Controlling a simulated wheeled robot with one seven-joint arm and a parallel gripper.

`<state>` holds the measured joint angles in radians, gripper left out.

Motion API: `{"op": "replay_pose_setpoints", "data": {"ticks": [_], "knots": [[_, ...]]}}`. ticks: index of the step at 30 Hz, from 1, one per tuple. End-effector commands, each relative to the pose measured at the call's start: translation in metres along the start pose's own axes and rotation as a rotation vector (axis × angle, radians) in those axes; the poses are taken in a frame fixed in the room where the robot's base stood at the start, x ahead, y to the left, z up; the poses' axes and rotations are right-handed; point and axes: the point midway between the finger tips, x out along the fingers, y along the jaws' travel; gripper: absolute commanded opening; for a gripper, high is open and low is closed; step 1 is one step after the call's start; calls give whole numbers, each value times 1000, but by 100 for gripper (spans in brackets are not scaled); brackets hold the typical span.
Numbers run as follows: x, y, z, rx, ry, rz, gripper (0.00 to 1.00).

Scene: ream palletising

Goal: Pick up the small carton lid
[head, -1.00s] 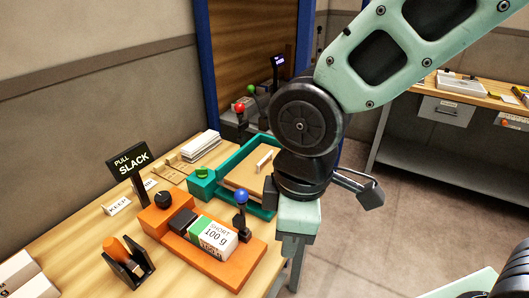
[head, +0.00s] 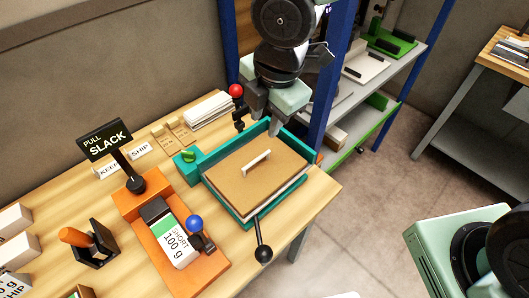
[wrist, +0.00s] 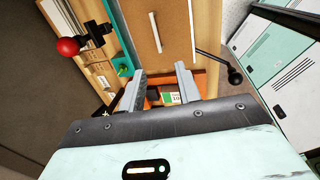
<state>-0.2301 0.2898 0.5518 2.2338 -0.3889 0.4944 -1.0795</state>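A flat brown board (head: 250,172) with a white bar handle (head: 257,161) lies on a pale layer in a teal tray (head: 238,217); it may be the small carton lid, but I cannot tell for sure. The board also shows in the wrist view (wrist: 170,30), with its handle (wrist: 155,32). My gripper (head: 263,132) is at the tray's far edge, apart from the handle. In the wrist view my gripper (wrist: 160,74) has its two fingers spread with nothing between them.
A red-knobbed lever (head: 236,92) stands beside my gripper. A black-knobbed lever (head: 263,253) sticks out at the tray's front. An orange fixture (head: 150,245) holds a "SHORT 100 g" pack (head: 170,235). White sheets (head: 208,110) lie behind. A blue rack post (head: 331,75) stands close right.

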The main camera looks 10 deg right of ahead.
Motion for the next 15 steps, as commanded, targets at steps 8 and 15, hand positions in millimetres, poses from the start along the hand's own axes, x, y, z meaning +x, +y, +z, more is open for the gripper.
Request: {"op": "replay_pose_setpoints", "data": {"ticks": [8,15], "knots": [[41,-1,-1,-10,1,-5,33],[90,0,-1,-10,0,-4,33]]}}
